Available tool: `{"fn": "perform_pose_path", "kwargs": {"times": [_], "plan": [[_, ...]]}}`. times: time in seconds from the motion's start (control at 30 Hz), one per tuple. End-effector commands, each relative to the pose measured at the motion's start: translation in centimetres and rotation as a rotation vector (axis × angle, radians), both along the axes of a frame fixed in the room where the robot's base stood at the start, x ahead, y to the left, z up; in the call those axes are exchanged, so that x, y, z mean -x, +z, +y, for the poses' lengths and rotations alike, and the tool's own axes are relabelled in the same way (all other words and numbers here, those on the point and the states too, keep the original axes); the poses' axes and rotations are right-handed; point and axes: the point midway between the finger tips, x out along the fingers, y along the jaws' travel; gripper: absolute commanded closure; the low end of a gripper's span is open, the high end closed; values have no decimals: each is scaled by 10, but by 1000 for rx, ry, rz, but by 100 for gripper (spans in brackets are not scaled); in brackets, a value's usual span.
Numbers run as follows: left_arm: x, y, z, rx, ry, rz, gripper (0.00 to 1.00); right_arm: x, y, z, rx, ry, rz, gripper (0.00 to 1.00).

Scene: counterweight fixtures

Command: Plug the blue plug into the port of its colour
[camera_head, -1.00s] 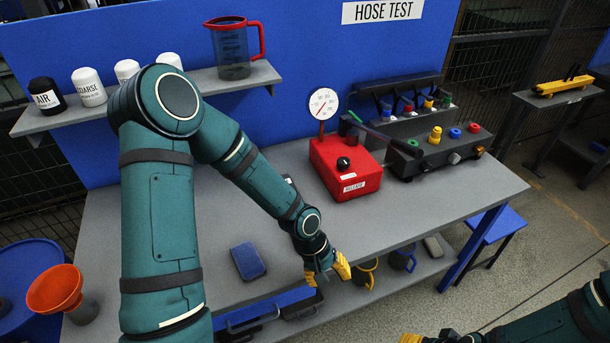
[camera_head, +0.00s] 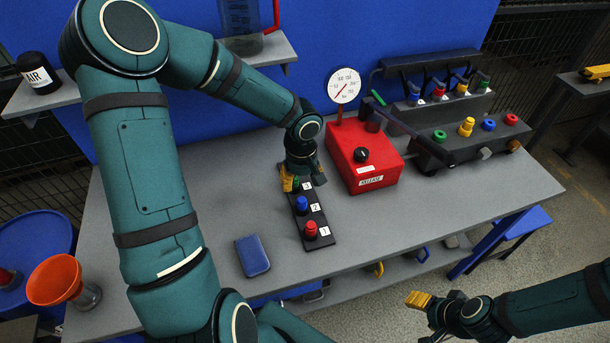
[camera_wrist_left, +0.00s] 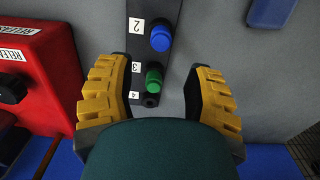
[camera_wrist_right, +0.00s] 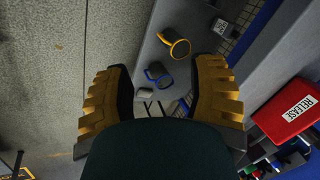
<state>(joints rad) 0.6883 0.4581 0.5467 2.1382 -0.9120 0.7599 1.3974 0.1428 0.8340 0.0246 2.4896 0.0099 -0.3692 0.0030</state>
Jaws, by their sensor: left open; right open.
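A blue plug (camera_head: 302,203) stands upright at number 2 on a dark strip (camera_head: 321,231) on the bench. It also shows in the left wrist view (camera_wrist_left: 160,37). A dark fixture (camera_head: 455,149) at the back right has a front row of coloured pieces, including a blue one (camera_head: 488,125), and a back row with another blue one (camera_head: 414,99). I cannot tell which is the port. My left gripper (camera_head: 302,182) is open and empty over the strip's far end, its fingers either side of the green plug (camera_wrist_left: 153,80). My right gripper (camera_wrist_right: 160,95) is open and empty, off the bench's front.
A red plug (camera_head: 311,230) stands at number 1. A red release box (camera_head: 364,157) with a gauge stands between strip and fixture. A blue block (camera_head: 253,256) lies left of the strip. An orange funnel (camera_head: 56,280) is far left. The bench's front right is clear.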

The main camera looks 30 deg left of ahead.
Motion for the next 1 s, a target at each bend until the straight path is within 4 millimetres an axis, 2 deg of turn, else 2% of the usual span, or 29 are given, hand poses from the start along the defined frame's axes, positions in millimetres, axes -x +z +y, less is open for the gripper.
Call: {"fn": "perform_pose_path", "kwargs": {"times": [0.43,0.7,1.0], "plan": [[1,-54,0,3,0,1,48,-1,-39,2,7,-1,1,44],[0,-83,0,0,-1,0,48,9,-74,4,3,16,22,44],[0,-94,0,1,0,1,48,15,-86,5,-1,27,35,44]]}}
